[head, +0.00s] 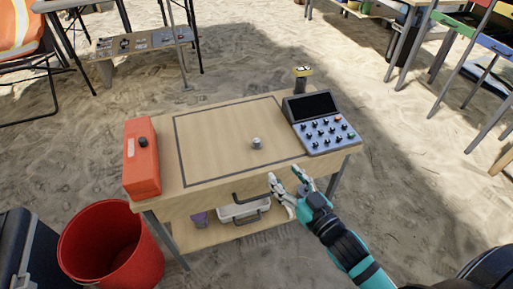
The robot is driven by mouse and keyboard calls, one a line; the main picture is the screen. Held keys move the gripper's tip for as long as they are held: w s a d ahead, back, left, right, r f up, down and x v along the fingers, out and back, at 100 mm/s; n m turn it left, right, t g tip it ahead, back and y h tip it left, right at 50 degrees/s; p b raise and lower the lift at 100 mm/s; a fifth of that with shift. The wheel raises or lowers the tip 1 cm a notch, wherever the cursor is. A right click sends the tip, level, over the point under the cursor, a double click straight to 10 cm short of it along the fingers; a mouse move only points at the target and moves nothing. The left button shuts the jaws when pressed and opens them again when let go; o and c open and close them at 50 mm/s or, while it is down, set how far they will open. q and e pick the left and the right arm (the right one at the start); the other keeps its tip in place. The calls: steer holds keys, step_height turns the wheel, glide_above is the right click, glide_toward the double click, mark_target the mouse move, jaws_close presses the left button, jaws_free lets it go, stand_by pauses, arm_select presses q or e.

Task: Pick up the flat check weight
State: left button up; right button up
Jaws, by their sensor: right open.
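A small grey metal weight (256,143), which looks like the check weight, stands on the wooden table (215,125), inside the dark outlined rectangle. At this size I cannot tell how flat it is. My right gripper (285,185) is open and empty at the table's front edge, to the right of and nearer than the weight. It is apart from the weight. My left gripper is not in view.
A red-orange case (141,158) stands at the table's left end. A red bucket (110,245) is on the sand at front left. The outlined area is otherwise clear.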

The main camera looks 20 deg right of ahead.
steer(key=b, duration=0.2)
glide_toward(258, 143)
steer(key=x, duration=0.4)
steer(key=shift+w+a+r, duration=0.15)
steer(key=shift+a+r, duration=0.2)
steer(key=shift+r, duration=0.05)
steer(key=shift+w, duration=0.4)
steer(key=shift+w+f, duration=0.25)
steer(key=shift+w, duration=0.3)
steer(key=x, duration=0.1)
steer(key=b+x, duration=0.1)
steer(key=x, duration=0.1)
steer(key=shift+d+f, duration=0.15)
steer(key=shift+d, duration=0.05)
steer(key=shift+w+a, duration=0.15)
steer(key=shift+w, duration=0.2)
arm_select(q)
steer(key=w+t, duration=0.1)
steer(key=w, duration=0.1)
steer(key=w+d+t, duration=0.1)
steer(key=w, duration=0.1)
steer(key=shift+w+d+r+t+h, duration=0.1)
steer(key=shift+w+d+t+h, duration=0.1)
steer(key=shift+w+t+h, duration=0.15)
arm_select(e)
jaws_close()
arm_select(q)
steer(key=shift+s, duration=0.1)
